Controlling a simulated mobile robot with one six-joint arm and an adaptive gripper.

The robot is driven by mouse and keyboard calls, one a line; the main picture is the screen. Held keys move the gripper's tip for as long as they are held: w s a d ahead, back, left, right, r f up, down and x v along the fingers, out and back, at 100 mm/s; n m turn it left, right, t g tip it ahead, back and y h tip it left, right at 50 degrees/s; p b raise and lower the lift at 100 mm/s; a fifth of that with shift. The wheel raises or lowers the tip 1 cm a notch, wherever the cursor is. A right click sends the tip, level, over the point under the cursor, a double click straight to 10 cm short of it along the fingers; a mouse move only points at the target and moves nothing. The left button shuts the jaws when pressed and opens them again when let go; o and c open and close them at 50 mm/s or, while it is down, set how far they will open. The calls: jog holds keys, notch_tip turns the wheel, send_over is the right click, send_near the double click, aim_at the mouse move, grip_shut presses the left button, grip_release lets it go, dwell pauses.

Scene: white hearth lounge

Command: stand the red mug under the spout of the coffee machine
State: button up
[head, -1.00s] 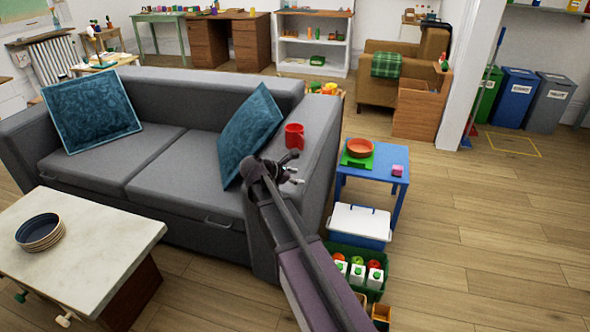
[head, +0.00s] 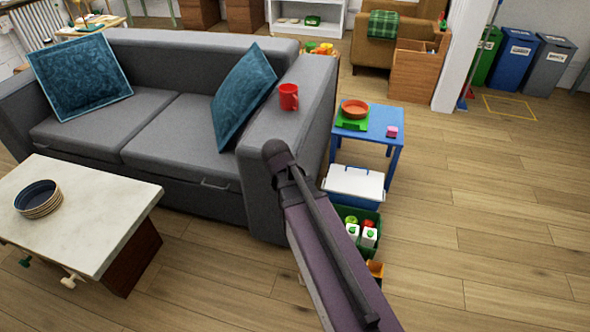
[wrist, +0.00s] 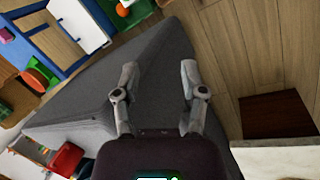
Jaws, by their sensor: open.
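The red mug (head: 288,97) stands upright on the right armrest of the grey sofa (head: 262,140), beside a blue cushion. In the wrist view a red shape (wrist: 67,160) at the lower left, past the armrest edge, looks like the mug, partly cut off by my gripper's body. My gripper (wrist: 159,80) is open and empty, its two fingers spread over grey sofa fabric. In the head view my arm reaches toward the front of the armrest and hides the gripper. I see no coffee machine in either view.
Right of the sofa is a blue table (head: 384,122) with an orange bowl (head: 355,109) and pink block. A white-lidded cooler (head: 353,184) and green crate (head: 370,218) stand on the floor. A marble-topped table (head: 85,215) is at left.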

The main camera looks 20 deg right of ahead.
jog(key=s+a+m+y, duration=0.3)
jog(key=s+m, duration=0.2)
jog(key=s, duration=0.1)
jog(key=shift+s+a+f+g, duration=0.15)
jog(key=shift+a+f+g, duration=0.25)
